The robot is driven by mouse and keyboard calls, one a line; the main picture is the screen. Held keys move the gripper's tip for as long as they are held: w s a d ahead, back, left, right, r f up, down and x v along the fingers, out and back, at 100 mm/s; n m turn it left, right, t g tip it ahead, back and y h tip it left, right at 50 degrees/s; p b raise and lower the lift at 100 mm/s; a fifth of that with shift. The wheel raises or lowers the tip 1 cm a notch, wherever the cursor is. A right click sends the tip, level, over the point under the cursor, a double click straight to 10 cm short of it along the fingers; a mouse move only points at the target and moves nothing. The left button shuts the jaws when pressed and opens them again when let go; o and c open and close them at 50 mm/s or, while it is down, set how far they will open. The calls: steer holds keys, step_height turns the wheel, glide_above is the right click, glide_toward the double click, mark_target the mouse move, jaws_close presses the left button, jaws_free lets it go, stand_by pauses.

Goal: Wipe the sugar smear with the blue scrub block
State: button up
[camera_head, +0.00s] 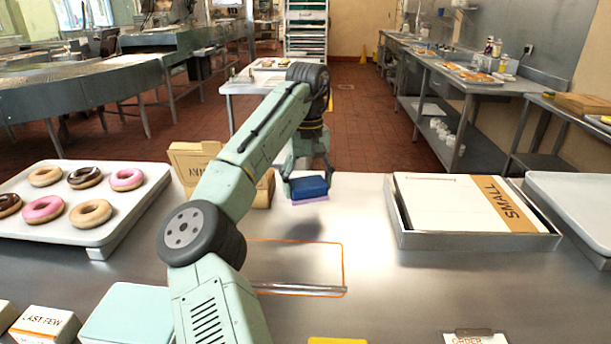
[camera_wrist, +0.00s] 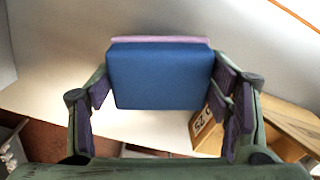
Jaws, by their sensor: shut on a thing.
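My gripper (camera_head: 306,185) is shut on the blue scrub block (camera_head: 308,187), which has a pink-purple layer on its underside. The block is near the far edge of the steel table, seemingly a little above it, with a shadow below and in front. In the wrist view the block (camera_wrist: 160,78) sits between the two fingers of my gripper (camera_wrist: 163,95). An orange outline (camera_head: 343,268) marks a patch on the table nearer the camera, partly hidden by my arm. I cannot clearly make out the sugar smear.
A tray (camera_head: 100,235) of several doughnuts is at the left. A cardboard box (camera_head: 190,160) stands behind my arm. A tray with a white box marked SMALL (camera_head: 450,200) is at the right. Table between is clear.

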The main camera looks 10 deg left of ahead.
steer(key=shift+r, duration=1.75)
